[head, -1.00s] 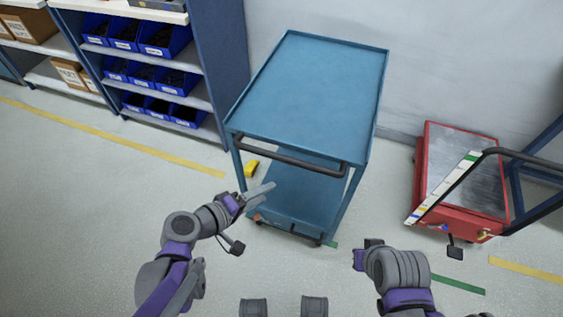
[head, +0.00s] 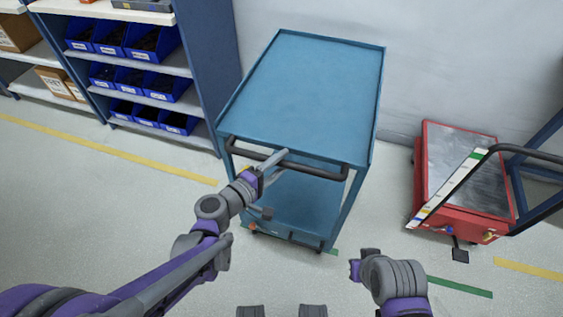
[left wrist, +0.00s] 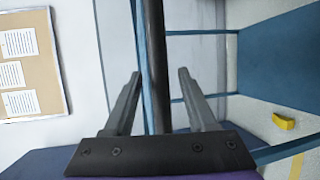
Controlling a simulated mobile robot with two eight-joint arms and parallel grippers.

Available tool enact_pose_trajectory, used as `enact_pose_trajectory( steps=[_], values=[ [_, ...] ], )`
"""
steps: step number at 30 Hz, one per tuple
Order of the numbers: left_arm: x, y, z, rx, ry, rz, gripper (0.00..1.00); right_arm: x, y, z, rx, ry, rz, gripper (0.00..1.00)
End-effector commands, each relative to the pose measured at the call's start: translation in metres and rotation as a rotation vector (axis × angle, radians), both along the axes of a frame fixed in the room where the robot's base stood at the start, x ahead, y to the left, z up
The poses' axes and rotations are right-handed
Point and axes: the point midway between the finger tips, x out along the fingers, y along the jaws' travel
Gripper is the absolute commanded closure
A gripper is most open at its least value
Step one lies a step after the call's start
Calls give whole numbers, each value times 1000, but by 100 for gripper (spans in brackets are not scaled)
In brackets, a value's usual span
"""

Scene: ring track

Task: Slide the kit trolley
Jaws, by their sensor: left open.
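The blue kit trolley (head: 305,90) stands against the wall in the middle of the head view, with a flat top, a lower shelf and a dark push handle (head: 290,160) on its near side. My left gripper (head: 274,168) is open at the left part of this handle. In the left wrist view the dark handle bar (left wrist: 155,70) runs between the two open fingers (left wrist: 157,100), and a gap shows on both sides. My right gripper (head: 356,268) is low and to the right, apart from the trolley; its fingers are not clear.
A shelf rack with blue bins (head: 150,42) stands left of the trolley. A red cart (head: 465,185) stands to the right. A yellow object (left wrist: 283,121) shows on the floor by the trolley. Yellow and green floor lines cross the mostly clear floor.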

Motion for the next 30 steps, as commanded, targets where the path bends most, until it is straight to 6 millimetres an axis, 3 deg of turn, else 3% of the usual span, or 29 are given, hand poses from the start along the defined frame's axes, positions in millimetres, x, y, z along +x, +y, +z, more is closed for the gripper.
enact_pose_trajectory(
  steps=[12, 21, 30],
  values=[
    [7, -6, -1, 0, 0, 0, 45, 0, 0, -1, 0, 0, 0, 100],
    [6, -6, -1, 0, 0, 0, 99, 0, 0, -1, 0, 0, 0, 100],
    [6, -6, -1, 0, 0, 0, 100, 0, 0, -1, 0, 0, 0, 100]
  ],
)
